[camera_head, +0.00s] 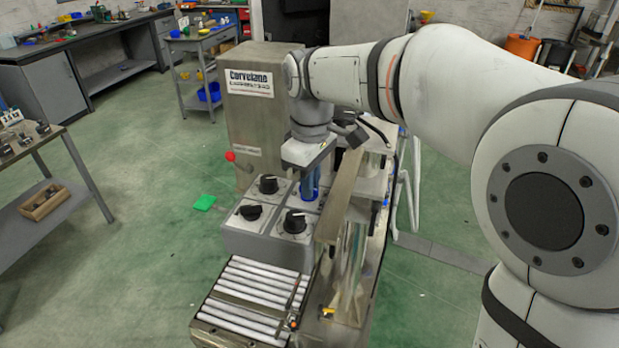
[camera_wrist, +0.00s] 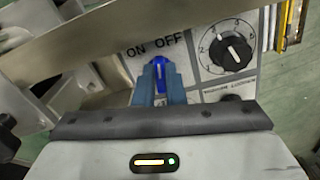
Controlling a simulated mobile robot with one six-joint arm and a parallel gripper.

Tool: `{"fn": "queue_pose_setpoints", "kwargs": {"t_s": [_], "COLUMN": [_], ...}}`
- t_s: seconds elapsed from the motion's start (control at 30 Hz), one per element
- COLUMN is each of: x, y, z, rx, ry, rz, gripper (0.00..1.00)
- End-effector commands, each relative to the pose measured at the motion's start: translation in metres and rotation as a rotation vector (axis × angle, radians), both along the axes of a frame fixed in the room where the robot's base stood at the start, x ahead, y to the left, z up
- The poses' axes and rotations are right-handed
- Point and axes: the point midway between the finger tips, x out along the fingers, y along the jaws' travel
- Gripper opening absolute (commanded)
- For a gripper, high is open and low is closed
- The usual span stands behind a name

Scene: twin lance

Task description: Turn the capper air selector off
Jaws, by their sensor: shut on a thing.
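The blue selector knob (camera_wrist: 160,70) sits on a light panel in the wrist view, below the printed words ON on the left and OFF on the right. A pale line on the knob points up the picture, roughly between the two words; its exact setting is hard to tell. My gripper (camera_wrist: 158,88) has its two blue fingers shut on the knob, one on each side. In the head view my gripper (camera_head: 310,187) reaches down to the back right of the grey control box (camera_head: 262,245); the knob is hard to make out there.
A metal rail (camera_head: 337,195) runs close on the right. A red ball lever (camera_head: 230,156) is at the back left. White rollers (camera_head: 252,300) lie in front.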

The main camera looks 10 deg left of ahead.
Motion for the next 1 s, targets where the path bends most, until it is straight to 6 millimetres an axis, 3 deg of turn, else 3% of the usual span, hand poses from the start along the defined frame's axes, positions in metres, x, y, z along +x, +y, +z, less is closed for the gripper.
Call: {"fn": "queue_pose_setpoints", "kwargs": {"t_s": [0.4, 1.0], "x": [-0.0007, -0.0009], "y": [0.0003, 0.0006], "z": [0.0009, 0.0006], "rx": [0.0, 0.001], "ry": [-0.001, -0.001], "rz": [-0.247, -0.308], "gripper": [0.0, 0.0]}}
